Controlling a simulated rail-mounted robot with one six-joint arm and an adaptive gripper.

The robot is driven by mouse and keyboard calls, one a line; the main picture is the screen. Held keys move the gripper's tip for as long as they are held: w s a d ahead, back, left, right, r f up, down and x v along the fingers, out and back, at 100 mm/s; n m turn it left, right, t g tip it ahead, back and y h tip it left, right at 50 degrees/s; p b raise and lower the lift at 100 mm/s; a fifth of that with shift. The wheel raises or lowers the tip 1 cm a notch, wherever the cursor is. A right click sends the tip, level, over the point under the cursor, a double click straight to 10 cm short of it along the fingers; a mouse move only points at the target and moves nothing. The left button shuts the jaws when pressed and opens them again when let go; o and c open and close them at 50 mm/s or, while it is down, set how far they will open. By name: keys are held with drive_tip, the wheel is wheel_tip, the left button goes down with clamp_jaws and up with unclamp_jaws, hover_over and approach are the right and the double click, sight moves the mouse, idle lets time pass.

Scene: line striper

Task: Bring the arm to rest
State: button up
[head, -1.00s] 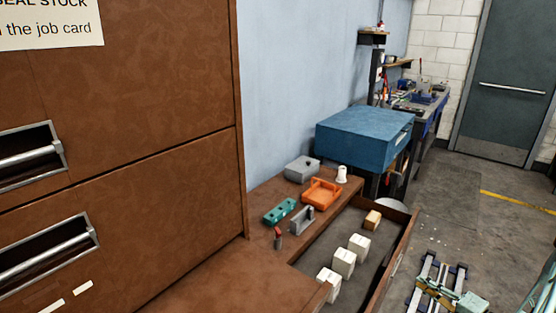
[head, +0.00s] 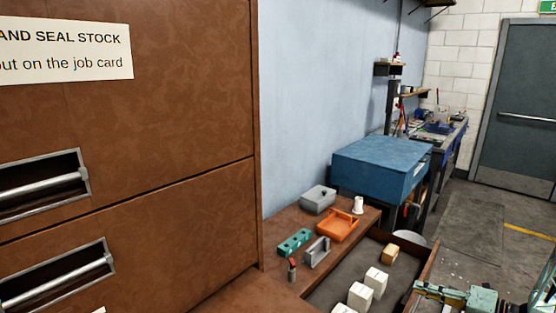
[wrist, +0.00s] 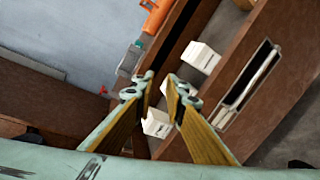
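My gripper (wrist: 162,79) shows in the wrist view with two pale green fingers with yellow-brown inner faces. The fingertips are apart, with nothing seen gripped between them. A white box (wrist: 157,123) shows between the fingers and looks to lie beyond them.
An open drawer (head: 335,287) holds white boxes (head: 375,281) and a tan box (head: 390,254). Beside it, an orange tray (head: 337,225), grey case (head: 318,199) and teal block (head: 294,242) sit on the brown top. A tall brown cabinet (head: 130,180) fills the left.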

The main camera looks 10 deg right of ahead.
drive_tip(key=a+r+n+g+y, duration=0.2)
drive_tip(key=a+r+n+g, duration=0.3)
drive_tip(key=a+r+n, duration=0.95)
drive_tip(key=s+a+r+n+g+h, duration=0.1)
drive_tip(key=s+a+r+n+g, duration=0.15)
drive_tip(key=a+r, duration=0.6)
drive_tip(key=s+a+r+n+g, duration=0.2)
drive_tip(key=s+a+r, duration=0.2)
drive_tip(key=a+r, duration=0.45)
drive_tip(key=s+a+r+n+g+h, duration=0.2)
drive_tip(key=s+a+r+n+h, duration=0.2)
drive_tip(key=s+a+r+n, duration=0.65)
drive_tip(key=s+a+r+n+t+h, duration=0.1)
drive_tip(key=s+n, duration=0.5)
drive_tip(key=s, duration=0.6)
drive_tip(key=s+a+r+n+t+h, duration=0.1)
drive_tip(key=s+r+n+h, duration=0.3)
drive_tip(key=s, duration=0.8)
drive_tip(key=shift+r+n+t+h, duration=0.3)
drive_tip(key=shift+n+t, duration=0.35)
drive_tip(key=shift+n, duration=0.7)
drive_tip(key=shift+a, duration=0.1)
